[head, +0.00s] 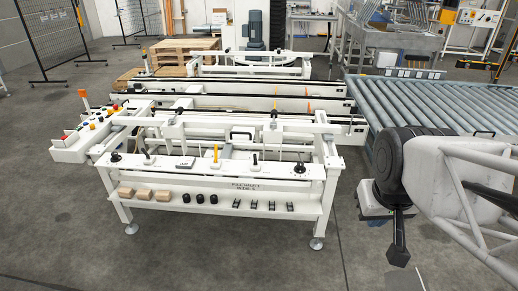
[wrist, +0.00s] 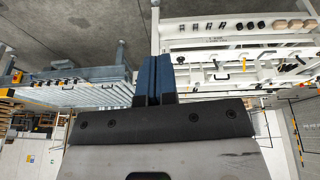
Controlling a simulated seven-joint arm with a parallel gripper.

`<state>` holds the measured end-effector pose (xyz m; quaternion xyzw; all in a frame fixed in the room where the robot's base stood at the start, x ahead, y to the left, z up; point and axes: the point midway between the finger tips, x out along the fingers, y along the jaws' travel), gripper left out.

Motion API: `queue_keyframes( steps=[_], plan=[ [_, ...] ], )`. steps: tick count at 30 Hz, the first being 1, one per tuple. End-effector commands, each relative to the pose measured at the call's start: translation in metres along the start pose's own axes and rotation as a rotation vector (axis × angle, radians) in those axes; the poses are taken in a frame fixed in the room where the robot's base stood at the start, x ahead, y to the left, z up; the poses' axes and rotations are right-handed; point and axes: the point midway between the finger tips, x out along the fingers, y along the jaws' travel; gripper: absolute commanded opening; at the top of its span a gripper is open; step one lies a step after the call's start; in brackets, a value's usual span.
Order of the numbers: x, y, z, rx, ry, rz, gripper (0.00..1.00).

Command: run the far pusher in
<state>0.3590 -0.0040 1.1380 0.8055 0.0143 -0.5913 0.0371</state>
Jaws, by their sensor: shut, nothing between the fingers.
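The white palletizer machine (head: 225,178) stands in the middle of the head view, its long rails running left to right behind its front panel. A white bar on a raised frame (head: 250,68) lies across its far side; I cannot tell for certain whether this is the far pusher. Small levers and knobs, one a yellow handle (head: 214,153), line the front panel. My gripper (head: 399,256) hangs at the right, shut and empty, apart from the machine. In the wrist view my gripper (wrist: 154,78) shows its blue-padded fingers together. The machine (wrist: 235,50) appears upside down at upper right there.
A button console (head: 85,135) sits at the machine's left end. A roller conveyor (head: 430,100) lies at right, beyond my arm. The front shelf (head: 220,203) holds cardboard boxes and small black parts. Wooden pallets (head: 185,47) stand behind. The floor in front is clear.

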Motion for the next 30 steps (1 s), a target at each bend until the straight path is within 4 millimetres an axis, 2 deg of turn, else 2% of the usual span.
queue_keyframes(
  steps=[14,30],
  plan=[
    [0.045,0.0,-0.11,-0.261,0.192,0.046,0.0],
    [0.107,-0.015,-0.227,-0.574,0.417,0.124,0.0]
  ],
)
